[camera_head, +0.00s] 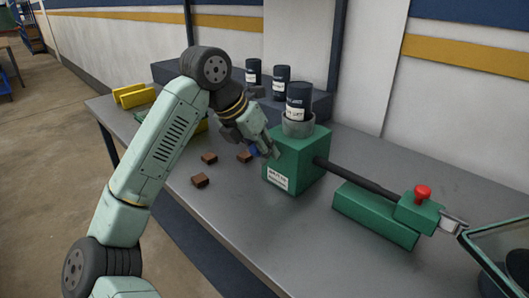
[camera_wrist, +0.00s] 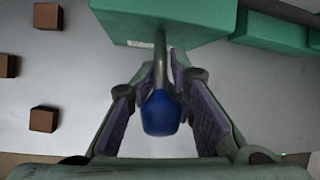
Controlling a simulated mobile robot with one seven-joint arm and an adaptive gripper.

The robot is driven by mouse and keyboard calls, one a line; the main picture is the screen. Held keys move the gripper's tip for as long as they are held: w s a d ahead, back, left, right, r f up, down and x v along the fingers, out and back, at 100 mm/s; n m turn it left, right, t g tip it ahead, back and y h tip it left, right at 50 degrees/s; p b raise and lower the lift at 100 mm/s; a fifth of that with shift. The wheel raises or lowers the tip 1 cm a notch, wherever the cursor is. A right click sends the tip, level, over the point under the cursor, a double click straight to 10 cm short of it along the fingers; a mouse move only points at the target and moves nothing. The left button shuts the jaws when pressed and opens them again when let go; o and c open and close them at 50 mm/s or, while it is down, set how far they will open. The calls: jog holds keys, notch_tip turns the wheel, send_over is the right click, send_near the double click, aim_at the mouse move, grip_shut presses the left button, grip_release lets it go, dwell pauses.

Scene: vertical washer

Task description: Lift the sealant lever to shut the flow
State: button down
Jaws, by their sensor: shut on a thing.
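The sealant lever is a grey rod with a blue knob (camera_wrist: 161,113), sticking out from the green sealant box (camera_wrist: 160,18). My gripper (camera_wrist: 158,88) has a finger on each side of the rod, just behind the knob, and is shut on the lever. The head view shows the green box (camera_head: 296,160) with a white label, and my gripper (camera_head: 268,148) at its left side. Only a bit of the blue knob shows there, mostly hidden by my fingers. A dark canister (camera_head: 299,101) stands upright in the grey collar on the box.
Several brown blocks (camera_head: 200,180) lie on the grey table (camera_head: 240,215) left of the box. A black pipe (camera_head: 355,178) runs right to a green unit with a red button (camera_head: 423,192). More dark canisters (camera_head: 282,80) stand on a raised block behind. Yellow pieces (camera_head: 130,96) lie at the far left.

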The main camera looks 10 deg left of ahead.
jog(key=shift+a+r, duration=0.2)
jog(key=shift+r, duration=0.2)
jog(key=c, duration=1.9)
grip_release()
jog(key=shift+c, duration=0.2)
jog(key=shift+o, duration=1.3)
jog(key=shift+s+a, duration=0.1)
jog(key=shift+s, duration=0.1)
jog(key=shift+w+f, duration=0.1)
jog(key=v, duration=1.2)
